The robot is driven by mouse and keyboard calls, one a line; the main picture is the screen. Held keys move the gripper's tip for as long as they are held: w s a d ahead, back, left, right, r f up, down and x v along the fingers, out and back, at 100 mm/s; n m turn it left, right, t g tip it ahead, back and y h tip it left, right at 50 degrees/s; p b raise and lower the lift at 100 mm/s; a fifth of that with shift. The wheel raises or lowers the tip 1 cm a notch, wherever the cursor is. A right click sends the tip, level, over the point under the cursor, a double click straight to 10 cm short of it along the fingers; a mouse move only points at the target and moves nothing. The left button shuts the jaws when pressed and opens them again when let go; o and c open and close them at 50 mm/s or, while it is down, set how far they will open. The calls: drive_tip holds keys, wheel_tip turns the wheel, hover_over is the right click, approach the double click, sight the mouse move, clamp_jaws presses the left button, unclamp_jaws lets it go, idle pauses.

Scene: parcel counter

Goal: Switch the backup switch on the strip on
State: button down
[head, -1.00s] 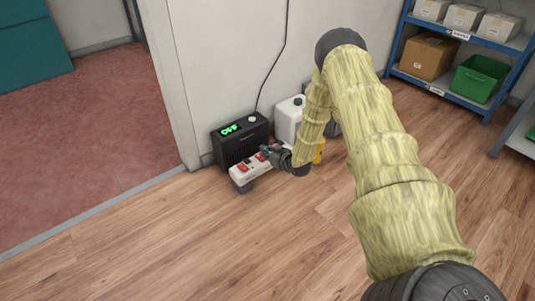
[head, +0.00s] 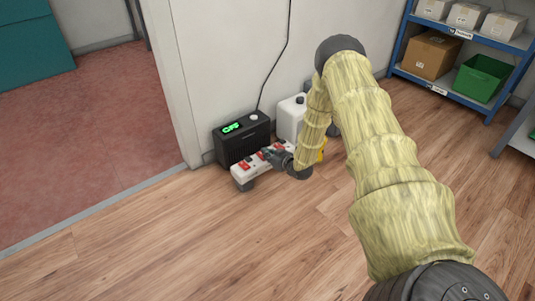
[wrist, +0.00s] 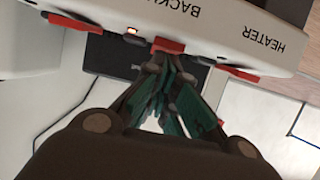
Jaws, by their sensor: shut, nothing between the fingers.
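The white power strip (head: 238,174) stands raised off the floor in front of a black box, with red switches along it. In the wrist view, the strip (wrist: 222,36) crosses the top with a partly cut-off label starting "BACK" and a "HEATER" label. The backup switch (wrist: 170,45) is the middle red one; a small lit lamp (wrist: 132,31) is beside it. My gripper (wrist: 164,62) is shut and empty, its tips right at the backup switch; I cannot tell whether they touch. In the head view, my gripper (head: 269,154) is at the strip and hides part of it.
The red heater switch (wrist: 238,74) is close right of my fingertips, another red switch (wrist: 73,21) to the left. The black box (head: 232,150) with a green display stands behind the strip, beside a white canister (head: 289,122). The floor in front (head: 200,240) is clear.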

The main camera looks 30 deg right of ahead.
drive_tip(key=shift+r+p, duration=0.8)
drive_tip(key=shift+r, duration=0.05)
drive_tip(key=shift+r+p, duration=0.45)
drive_tip(key=shift+r, duration=0.05)
drive_tip(key=a+p+v, duration=0.1)
drive_tip(key=p+v, duration=0.5)
drive_tip(key=v, duration=0.5)
drive_tip(key=shift+d+p, duration=0.4)
drive_tip(key=shift+d, duration=0.05)
drive_tip(key=shift+s, duration=0.1)
